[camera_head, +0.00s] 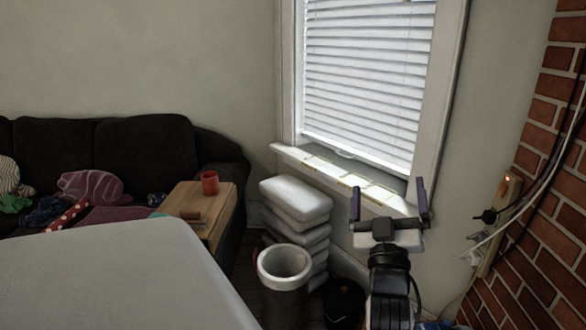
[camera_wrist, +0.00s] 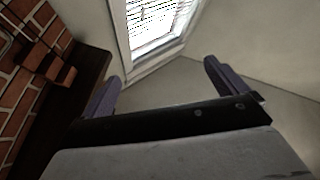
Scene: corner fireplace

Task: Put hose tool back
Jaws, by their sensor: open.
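My gripper (camera_head: 389,196) is open and empty, raised in front of the windowsill at the right of the head view. Its two purple fingers stand wide apart and point up. In the wrist view my gripper (camera_wrist: 162,78) also shows with nothing between its fingers. I cannot make out a hose tool for certain in either view.
A white-rimmed bin (camera_head: 261,268) stands beside a stack of pale cushions (camera_head: 296,196). A red mug (camera_head: 210,183) sits on a wooden board (camera_head: 222,222) by the dark sofa (camera_head: 145,146). Cables hang by the brick wall (camera_head: 543,112). A pale surface (camera_head: 110,280) fills the lower left.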

